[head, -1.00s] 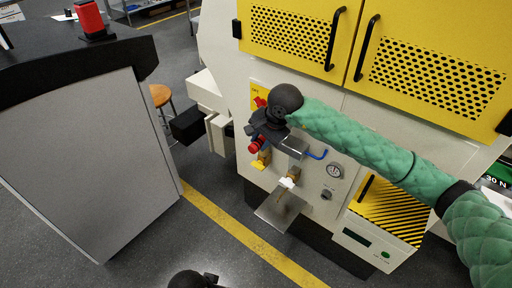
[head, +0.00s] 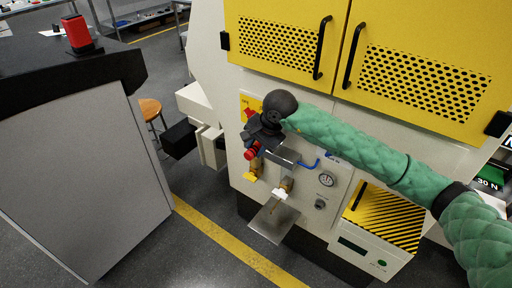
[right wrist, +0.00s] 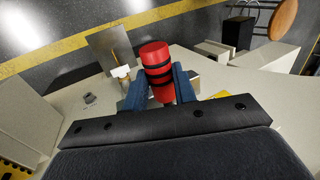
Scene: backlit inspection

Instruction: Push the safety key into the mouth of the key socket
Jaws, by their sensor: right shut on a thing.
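The safety key appears to be the red cylinder with black bands (right wrist: 157,68) in the right wrist view. It also shows as a small red piece in the head view (head: 250,153). My right gripper (right wrist: 158,92) is shut on it, with a blue finger on each side. In the head view the right gripper (head: 255,145) is close to the machine's front. A yellow fitting (head: 251,177) is just below the key and may belong to the key socket. The socket's mouth cannot be made out. My left gripper is out of view.
The pale machine (head: 215,50) has yellow perforated doors (head: 420,70) above. A grey cabinet (head: 90,170) stands left; the floor between is open.

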